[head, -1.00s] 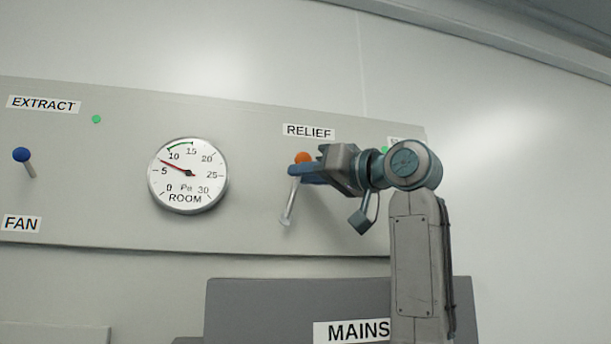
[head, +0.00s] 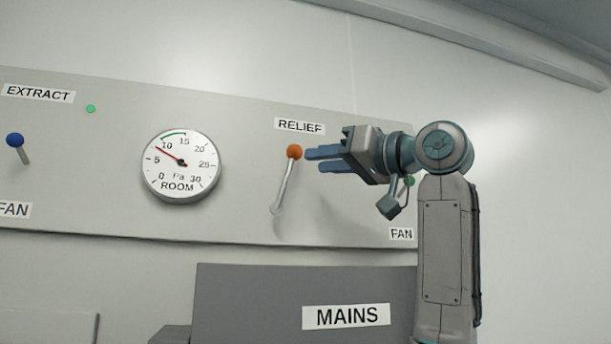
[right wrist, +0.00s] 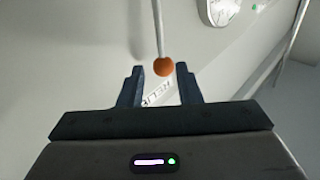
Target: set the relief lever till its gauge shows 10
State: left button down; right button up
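The relief lever is a pale rod (head: 284,187) with an orange knob (head: 294,151), under the RELIEF label. The rod slopes up and slightly right from its foot to the knob. The round ROOM gauge (head: 181,178) has its red needle between 5 and 10, nearer 10. My right gripper (head: 308,160) is open, just right of the knob and apart from it. In the right wrist view the knob (right wrist: 163,67) lies between the open fingertips (right wrist: 160,69), with nothing gripped. My left gripper is not in view.
A blue-knobbed lever (head: 15,141) stands at the far left of the panel (head: 240,170), near the EXTRACT label. A green lamp (head: 90,109) is beside that label. A grey MAINS box (head: 245,305) juts out below. The space between gauge and relief lever is clear.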

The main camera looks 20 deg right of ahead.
jog(key=b+v, duration=0.1)
jog(key=v, duration=0.4)
jog(key=shift+r+b, duration=0.15)
jog(key=shift+b, duration=0.2)
